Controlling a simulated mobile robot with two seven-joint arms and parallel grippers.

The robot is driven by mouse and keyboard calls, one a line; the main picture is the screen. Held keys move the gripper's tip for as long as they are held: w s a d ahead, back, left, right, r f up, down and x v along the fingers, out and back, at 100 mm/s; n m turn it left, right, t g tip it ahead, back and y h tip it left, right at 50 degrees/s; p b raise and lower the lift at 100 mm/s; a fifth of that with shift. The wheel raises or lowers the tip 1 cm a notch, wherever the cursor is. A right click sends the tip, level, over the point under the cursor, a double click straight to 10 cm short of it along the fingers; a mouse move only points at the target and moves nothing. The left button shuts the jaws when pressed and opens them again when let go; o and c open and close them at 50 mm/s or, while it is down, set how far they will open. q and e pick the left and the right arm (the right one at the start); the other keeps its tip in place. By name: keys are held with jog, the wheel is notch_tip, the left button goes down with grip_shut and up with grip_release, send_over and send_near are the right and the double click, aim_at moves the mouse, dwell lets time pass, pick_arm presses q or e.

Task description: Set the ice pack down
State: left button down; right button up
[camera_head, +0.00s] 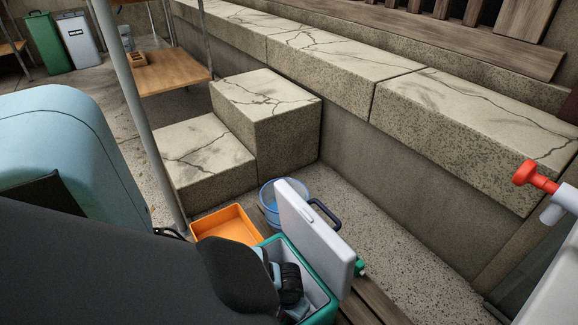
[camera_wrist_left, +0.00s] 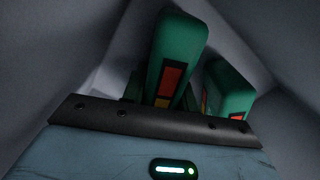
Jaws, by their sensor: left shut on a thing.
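My left arm comes in from the left in the head view, and its gripper (camera_head: 290,284) reaches down into an open teal cooler (camera_head: 325,314). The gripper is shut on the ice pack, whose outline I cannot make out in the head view. In the left wrist view, the pale cooler walls surround the gripper. Two green blocks, one large (camera_wrist_left: 178,48) and one smaller (camera_wrist_left: 229,92), with red and orange patches, show ahead of its palm. I cannot tell whether they are fingers or the held thing. The fingertips are hidden in the head view. My right gripper is not in view.
The cooler's white lid (camera_head: 312,238) stands open at its right. An orange tray (camera_head: 227,224) and a blue bucket (camera_head: 270,211) stand behind the cooler. Stone steps (camera_head: 290,139) and a long ledge lie beyond. A red-handled fitting (camera_head: 535,176) is at right.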

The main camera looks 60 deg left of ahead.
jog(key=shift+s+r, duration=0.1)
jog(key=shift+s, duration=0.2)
pick_arm(q)
jog(key=shift+f, duration=0.2)
jog(key=c, duration=1.1)
grip_release()
jog(key=shift+r, duration=0.1)
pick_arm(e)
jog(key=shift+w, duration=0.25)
pick_arm(q)
jog(key=shift+r, duration=0.3)
notch_tip(320, 180, up, 11)
jog(key=p, duration=0.6)
jog(key=shift+r+p, duration=0.35)
jog(key=shift+p, duration=0.05)
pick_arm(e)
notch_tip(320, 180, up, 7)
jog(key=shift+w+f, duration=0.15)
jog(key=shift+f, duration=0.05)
